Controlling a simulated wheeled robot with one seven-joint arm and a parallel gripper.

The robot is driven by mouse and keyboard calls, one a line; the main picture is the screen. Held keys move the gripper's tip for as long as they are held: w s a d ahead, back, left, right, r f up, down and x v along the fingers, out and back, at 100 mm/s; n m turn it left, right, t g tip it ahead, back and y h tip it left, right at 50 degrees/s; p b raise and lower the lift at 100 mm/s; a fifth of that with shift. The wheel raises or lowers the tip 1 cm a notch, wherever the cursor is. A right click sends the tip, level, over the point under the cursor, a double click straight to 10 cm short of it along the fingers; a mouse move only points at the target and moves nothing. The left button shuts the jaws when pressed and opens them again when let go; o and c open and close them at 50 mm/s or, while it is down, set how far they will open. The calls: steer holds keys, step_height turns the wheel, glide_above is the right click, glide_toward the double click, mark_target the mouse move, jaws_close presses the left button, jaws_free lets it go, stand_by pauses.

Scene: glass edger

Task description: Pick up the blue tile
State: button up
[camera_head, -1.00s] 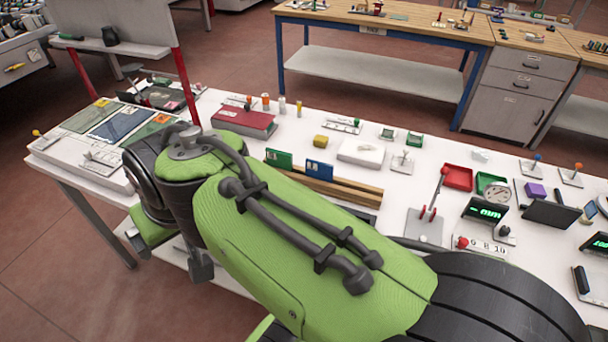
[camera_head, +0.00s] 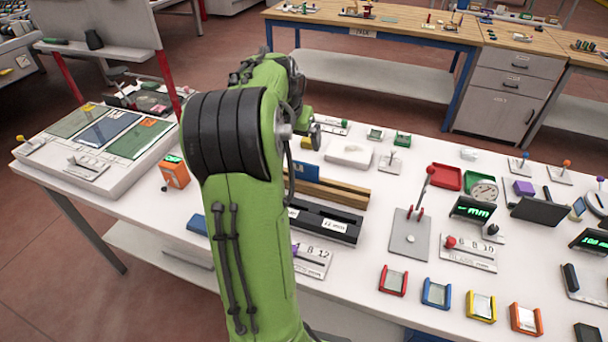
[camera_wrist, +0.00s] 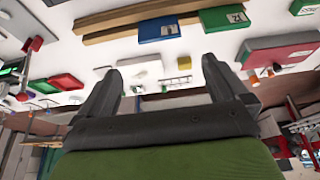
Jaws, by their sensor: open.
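A blue tile (camera_head: 302,171) with a small white label stands at the wooden rack (camera_head: 340,190), partly hidden behind my arm in the head view. In the wrist view the blue tile (camera_wrist: 164,27) is near the top, beside a green tile (camera_wrist: 226,17), both at the wooden rails. My gripper (camera_wrist: 160,82) is open, with nothing between its fingers. In the wrist picture the blue tile lies above the gap between the fingertips, apart from them. In the head view my arm hides most of the gripper.
A lever stand (camera_head: 412,230) and framed pieces, one blue-framed (camera_head: 436,293), occupy the table's right. An orange device (camera_head: 175,172) and a blue block (camera_head: 197,225) are left of my arm.

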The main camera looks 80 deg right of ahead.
mark_target(305, 164)
steer(key=b+x, duration=0.1)
steer(key=x, duration=0.6)
steer(key=b+x, duration=0.1)
steer(key=x, duration=0.7)
steer(key=shift+s+d+f+b, duration=0.15)
steer(key=shift+d+b, duration=0.2)
steer(key=shift+b, duration=0.05)
steer(key=shift+a, duration=0.1)
steer(key=shift+c, duration=0.2)
steer(key=c, duration=1.2)
